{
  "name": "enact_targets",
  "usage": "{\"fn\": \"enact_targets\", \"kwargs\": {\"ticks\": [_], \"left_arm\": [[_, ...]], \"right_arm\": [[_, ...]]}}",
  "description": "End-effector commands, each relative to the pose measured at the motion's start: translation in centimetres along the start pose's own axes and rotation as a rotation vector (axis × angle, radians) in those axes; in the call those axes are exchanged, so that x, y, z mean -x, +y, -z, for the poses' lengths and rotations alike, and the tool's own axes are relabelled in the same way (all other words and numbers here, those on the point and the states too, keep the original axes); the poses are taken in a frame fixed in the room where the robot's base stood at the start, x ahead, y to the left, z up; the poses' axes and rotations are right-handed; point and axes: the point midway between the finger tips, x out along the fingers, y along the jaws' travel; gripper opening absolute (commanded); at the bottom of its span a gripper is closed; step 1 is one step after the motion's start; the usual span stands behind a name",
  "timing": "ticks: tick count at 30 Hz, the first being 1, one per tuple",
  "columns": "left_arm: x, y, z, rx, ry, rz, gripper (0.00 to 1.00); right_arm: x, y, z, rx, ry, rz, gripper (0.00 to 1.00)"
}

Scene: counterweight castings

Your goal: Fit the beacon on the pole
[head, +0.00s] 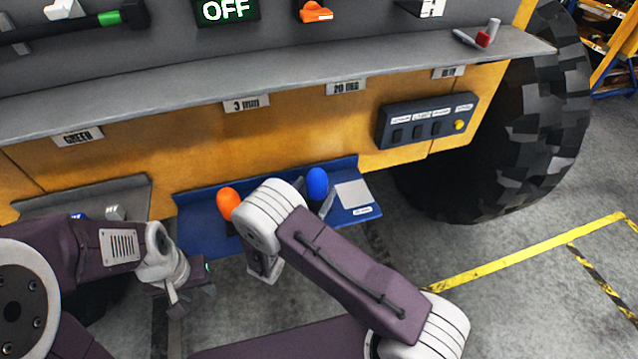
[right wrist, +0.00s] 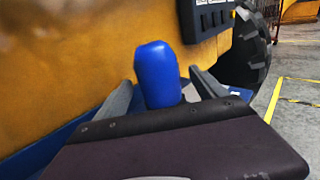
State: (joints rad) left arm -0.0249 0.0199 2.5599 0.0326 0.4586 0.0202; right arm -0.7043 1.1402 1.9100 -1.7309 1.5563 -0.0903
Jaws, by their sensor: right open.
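Two rounded domes, one orange (head: 229,203) and one blue (head: 317,183), stand on a blue tray (head: 210,245) fixed low on the yellow machine; I cannot tell which is the beacon. My right gripper (right wrist: 160,85) is open, with its grey fingers on either side of the blue dome, which also shows in the right wrist view (right wrist: 158,72). I cannot tell whether they touch it. In the head view my right arm hides most of that gripper. My left gripper (head: 192,298) is low at left, away from the domes; its jaw gap is unclear. I see no clear pole.
A switch panel (head: 428,120) and a large tyre (head: 510,130) are at right. A grey tray (head: 90,195) is at left. The floor at right is clear.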

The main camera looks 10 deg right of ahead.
Motion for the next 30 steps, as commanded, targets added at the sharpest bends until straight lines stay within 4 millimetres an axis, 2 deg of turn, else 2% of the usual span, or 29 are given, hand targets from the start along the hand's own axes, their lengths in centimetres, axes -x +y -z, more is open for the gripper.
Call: {"fn": "enact_targets", "kwargs": {"ticks": [1,2,6,12,13,14,21,22,30], "left_arm": [[1.8,0.0,0.2,0.0,0.001,0.0,0.36],[2.0,0.0,0.2,0.0,0.001,0.0,0.36],[2.3,0.0,0.2,0.0,0.001,0.0,0.36],[2.1,0.0,0.2,0.0,0.0,0.0,0.36],[2.1,0.0,0.2,0.0,0.0,0.0,0.36],[2.1,0.0,0.2,0.0,0.0,0.0,0.36],[2.1,0.0,0.2,0.0,0.001,0.0,0.36],[2.1,0.0,0.2,0.0,0.001,0.0,0.36],[1.9,0.0,0.2,0.0,0.001,0.0,0.36]], "right_arm": [[-1.0,-0.1,-1.0,0.001,0.0,0.005,0.81],[-1.5,-0.1,-0.9,0.001,0.0,0.004,0.81],[-3.1,0.0,-0.4,0.0,0.0,0.001,0.81],[-3.2,0.1,-0.2,0.0,0.0,-0.001,0.81],[-3.2,0.1,-0.2,0.0,0.0,-0.001,0.78],[-3.2,0.1,-0.2,0.0,0.0,-0.001,0.7],[-3.2,0.1,-0.2,0.0,0.001,-0.001,0.03],[-3.2,0.1,-0.2,0.0,0.0,-0.001,0.0],[-3.2,0.1,-0.4,-0.001,0.0,0.0,0.0]]}}
